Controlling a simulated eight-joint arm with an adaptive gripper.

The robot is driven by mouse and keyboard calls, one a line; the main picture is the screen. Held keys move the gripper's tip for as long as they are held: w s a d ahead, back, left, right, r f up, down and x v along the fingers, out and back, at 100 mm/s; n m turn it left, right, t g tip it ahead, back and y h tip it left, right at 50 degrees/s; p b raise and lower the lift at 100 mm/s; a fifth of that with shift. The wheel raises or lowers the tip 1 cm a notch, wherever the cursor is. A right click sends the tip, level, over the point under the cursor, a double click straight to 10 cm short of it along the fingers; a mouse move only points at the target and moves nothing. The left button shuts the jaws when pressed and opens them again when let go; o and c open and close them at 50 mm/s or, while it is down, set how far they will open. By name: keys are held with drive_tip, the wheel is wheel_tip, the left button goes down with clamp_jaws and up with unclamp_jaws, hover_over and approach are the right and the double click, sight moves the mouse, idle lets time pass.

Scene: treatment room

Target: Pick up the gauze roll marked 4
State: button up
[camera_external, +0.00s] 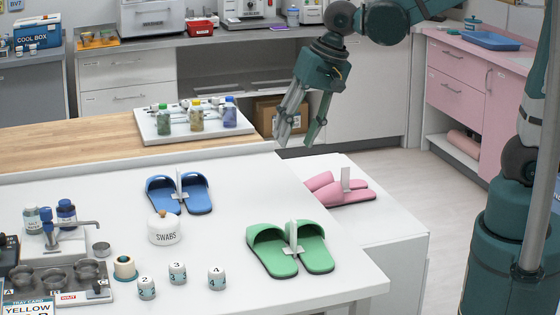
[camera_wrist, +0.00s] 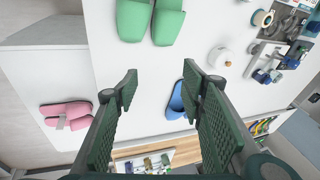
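The gauze roll marked 4 (camera_external: 217,278) is a small white cylinder standing upright near the front edge of the white table. Rolls marked 3 (camera_external: 177,273) and 2 (camera_external: 147,288) stand to its left. My gripper (camera_external: 297,142) is open and empty, high up beyond the far edge of the white table, well apart from the roll. In the wrist view my gripper (camera_wrist: 160,75) shows its two fingers spread with nothing between them. I cannot make out roll 4 in the wrist view.
Green slippers (camera_external: 292,249) lie right of the roll. A swabs jar (camera_external: 165,229) and blue slippers (camera_external: 179,193) stand behind. A tape roll (camera_external: 125,268) and metal tray (camera_external: 60,282) are at left. Pink slippers (camera_external: 340,188) lie on a lower white surface.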

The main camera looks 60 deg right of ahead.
drive_tip(key=w+a+f+m+g+p, duration=0.1)
drive_tip(key=w+a+f+m, duration=0.15)
drive_tip(key=a, duration=0.45)
drive_tip(key=w+a+f+m+g+p, duration=0.1)
drive_tip(key=w+a+f+m+p, duration=0.15)
drive_tip(key=a, duration=0.55)
drive_tip(key=m+g+h+p, duration=0.1)
drive_tip(key=m+g+p, duration=0.1)
drive_tip(key=m, duration=0.3)
hover_over(216, 270)
drive_tip(key=f, duration=0.9)
drive_tip(key=shift+w+d+f, duration=0.2)
drive_tip(key=shift+d+f, duration=0.05)
drive_tip(key=shift+d, duration=0.1)
drive_tip(key=shift+s+a+f, duration=0.1)
drive_tip(key=shift+a+f, duration=0.2)
drive_tip(key=shift+f, duration=1.25)
drive_tip(key=shift+f, duration=0.15)
drive_tip(key=shift+s+a+f+b, duration=0.1)
drive_tip(key=shift+f+b, duration=0.1)
drive_tip(key=shift+f, duration=1.05)
drive_tip(key=shift+s+f+b, duration=0.1)
drive_tip(key=shift+f+b, duration=0.05)
drive_tip(key=shift+f, duration=1.1)
